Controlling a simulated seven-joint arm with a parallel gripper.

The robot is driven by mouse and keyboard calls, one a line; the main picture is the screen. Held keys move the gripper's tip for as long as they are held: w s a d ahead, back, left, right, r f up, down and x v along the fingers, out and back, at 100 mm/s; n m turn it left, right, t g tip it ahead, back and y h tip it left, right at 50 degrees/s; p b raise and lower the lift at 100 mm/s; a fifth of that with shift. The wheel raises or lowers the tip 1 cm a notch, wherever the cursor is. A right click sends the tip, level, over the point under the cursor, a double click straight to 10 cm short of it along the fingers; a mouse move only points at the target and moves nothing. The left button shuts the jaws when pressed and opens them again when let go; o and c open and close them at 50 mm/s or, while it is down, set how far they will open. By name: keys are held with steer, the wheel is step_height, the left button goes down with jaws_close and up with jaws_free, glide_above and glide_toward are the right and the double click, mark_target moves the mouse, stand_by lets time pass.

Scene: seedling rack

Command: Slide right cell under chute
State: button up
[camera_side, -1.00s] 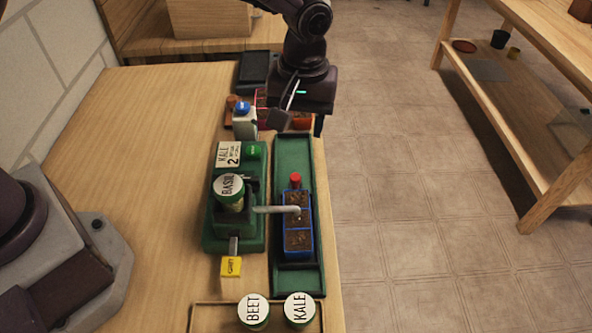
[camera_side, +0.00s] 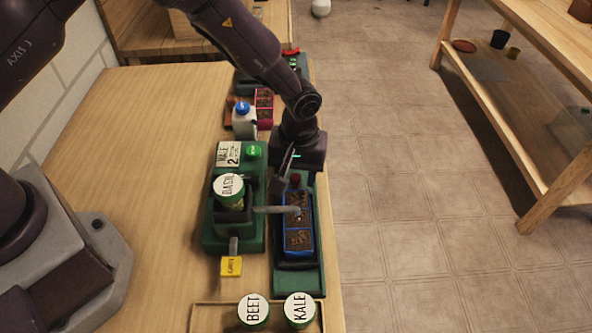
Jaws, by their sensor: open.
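A blue-rimmed tray (camera_side: 299,240) of soil-filled cells sits in a green channel (camera_side: 300,281) at the table's right edge. A red knob (camera_side: 296,181) stands at the tray's far end. A grey chute (camera_side: 268,210) reaches right from the green seeder (camera_side: 209,238), and its tip is over the tray's middle part. The BASIL jar (camera_side: 229,191) sits on the seeder. My gripper (camera_side: 297,175) is open, pointing down at the red knob. A finger shows at the knob's left; whether the fingers surround the knob or are above it, I cannot tell.
A sign reading KALE 2 (camera_side: 228,153) and a green button (camera_side: 254,151) are at the seeder's far end. A white bottle with a blue cap (camera_side: 244,118) and a red-rimmed tray (camera_side: 264,100) stand behind. BEET (camera_side: 253,310) and KALE (camera_side: 299,310) jars are at the front.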

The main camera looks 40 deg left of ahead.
mark_target(297, 195)
jaws_close()
steer(key=shift+s+d, duration=1.65)
steer(key=shift+d, duration=0.05)
jaws_free()
steer(key=shift+a, duration=0.1)
steer(key=shift+w+r, duration=0.1)
step_height(297, 195, up, 13)
steer(key=shift+d, duration=0.25)
steer(key=shift+w, duration=0.1)
